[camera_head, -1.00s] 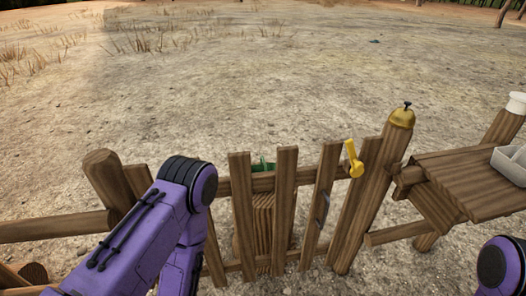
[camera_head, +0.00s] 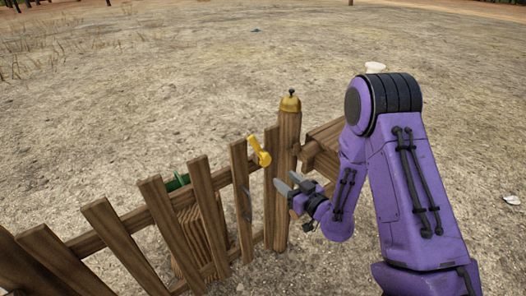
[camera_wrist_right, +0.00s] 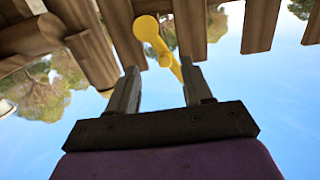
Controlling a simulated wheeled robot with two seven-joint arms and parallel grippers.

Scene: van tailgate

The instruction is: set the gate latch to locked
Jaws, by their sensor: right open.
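The yellow gate latch (camera_head: 259,151) is on the wooden gate (camera_head: 193,222), near its right end beside the post (camera_head: 288,135). Its arm slants up to the left from a round end. In the right wrist view the latch (camera_wrist_right: 152,32) shows beyond my fingers. My right gripper (camera_head: 288,185) is open and empty, below and right of the latch in the head view and apart from it. The fingers (camera_wrist_right: 157,88) also show apart in the right wrist view. My left gripper is out of view.
A brass bell (camera_head: 290,103) sits on top of the post. A dark handle (camera_head: 246,205) is on the gate. Open dirt lies beyond.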

